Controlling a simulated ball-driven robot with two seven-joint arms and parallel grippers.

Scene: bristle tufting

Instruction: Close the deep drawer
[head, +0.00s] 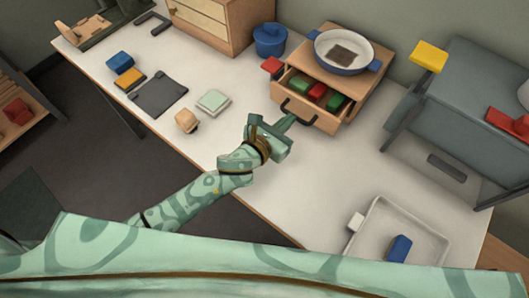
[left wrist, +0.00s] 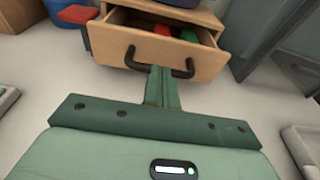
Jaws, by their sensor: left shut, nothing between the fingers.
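A small wooden cabinet (head: 345,75) stands at the back of the white table. Its drawer (head: 313,116) is pulled out, with green and red blocks (head: 316,91) inside. The drawer front (left wrist: 122,48) and its dark bar handle (left wrist: 160,70) show in the left wrist view. My left gripper (head: 292,119) is shut and empty, its fingertips (left wrist: 163,70) at the handle, in front of the drawer front. I cannot tell whether they touch it. My right gripper is not in view.
A blue-and-white pan (head: 343,66) sits on the cabinet. A red block (head: 272,66) and a blue pot (head: 270,40) are at its left. A grey bin-like unit (head: 455,90) stands right. A white tray (head: 372,218) lies at front right. The table between is clear.

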